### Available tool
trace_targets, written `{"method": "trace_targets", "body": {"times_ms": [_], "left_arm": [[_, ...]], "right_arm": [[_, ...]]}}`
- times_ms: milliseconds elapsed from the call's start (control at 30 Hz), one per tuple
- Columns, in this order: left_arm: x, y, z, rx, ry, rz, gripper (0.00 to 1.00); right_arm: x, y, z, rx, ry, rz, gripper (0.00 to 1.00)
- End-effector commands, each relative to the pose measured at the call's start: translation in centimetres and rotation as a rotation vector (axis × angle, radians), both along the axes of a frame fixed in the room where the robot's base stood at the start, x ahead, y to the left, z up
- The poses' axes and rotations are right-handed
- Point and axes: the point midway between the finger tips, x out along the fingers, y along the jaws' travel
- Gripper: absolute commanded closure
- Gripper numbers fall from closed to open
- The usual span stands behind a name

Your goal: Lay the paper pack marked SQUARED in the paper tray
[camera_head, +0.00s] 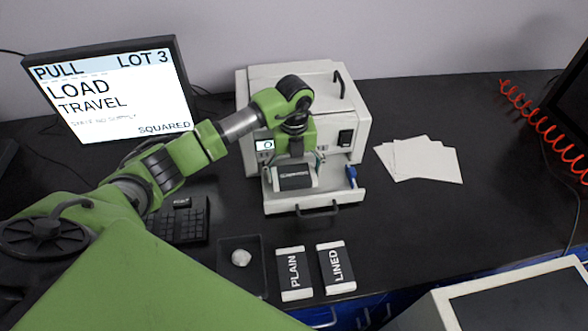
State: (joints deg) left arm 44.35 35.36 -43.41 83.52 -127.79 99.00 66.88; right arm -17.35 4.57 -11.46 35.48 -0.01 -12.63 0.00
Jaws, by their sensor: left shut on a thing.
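My left gripper (296,160) is shut on a black and white paper pack (295,180), its label too small to read surely. The pack is at the open paper tray (345,198) at the front of the white machine (358,110). It lies level within the tray's outline; I cannot tell whether it touches the tray floor. Two similar packs, marked PLAIN (293,275) and LINED (336,267), lie on the dark bench in front. My right gripper is not in view.
A monitor (110,90) at left reads LOAD TRAVEL, SQUARED. Loose white sheets (420,160) lie right of the machine. The bench (430,225) is clear at centre right.

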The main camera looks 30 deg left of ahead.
Motion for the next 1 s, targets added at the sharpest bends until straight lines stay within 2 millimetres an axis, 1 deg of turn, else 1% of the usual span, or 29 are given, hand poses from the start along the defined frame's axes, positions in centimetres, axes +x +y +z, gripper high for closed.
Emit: {"method": "trace_targets", "body": {"times_ms": [33, 100, 400, 433, 500, 767, 867, 1000], "left_arm": [[0.0, 0.0, -0.6, -0.001, -0.001, 0.000, 0.42], [0.0, 0.0, -0.9, -0.001, -0.001, 0.000, 0.42], [0.0, 0.0, -0.9, 0.000, -0.001, -0.001, 0.42], [0.0, 0.0, -0.9, -0.001, -0.001, -0.001, 0.15], [0.0, 0.0, -1.0, -0.001, -0.001, -0.001, 0.00], [0.0, 0.0, -1.0, 0.000, 0.000, -0.001, 0.00], [-0.1, -0.1, -0.5, 0.000, 0.000, -0.001, 0.00], [-0.6, -0.4, 0.7, 0.001, 0.000, -0.002, 0.00]], "right_arm": [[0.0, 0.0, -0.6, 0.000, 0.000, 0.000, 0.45], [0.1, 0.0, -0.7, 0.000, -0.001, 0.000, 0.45], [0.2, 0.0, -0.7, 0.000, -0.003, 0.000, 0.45], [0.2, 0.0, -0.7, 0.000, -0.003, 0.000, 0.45], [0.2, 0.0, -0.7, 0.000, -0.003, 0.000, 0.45], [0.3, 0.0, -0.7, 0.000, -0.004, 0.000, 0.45], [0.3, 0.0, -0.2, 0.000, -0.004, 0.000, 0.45], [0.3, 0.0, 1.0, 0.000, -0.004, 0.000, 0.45]]}}
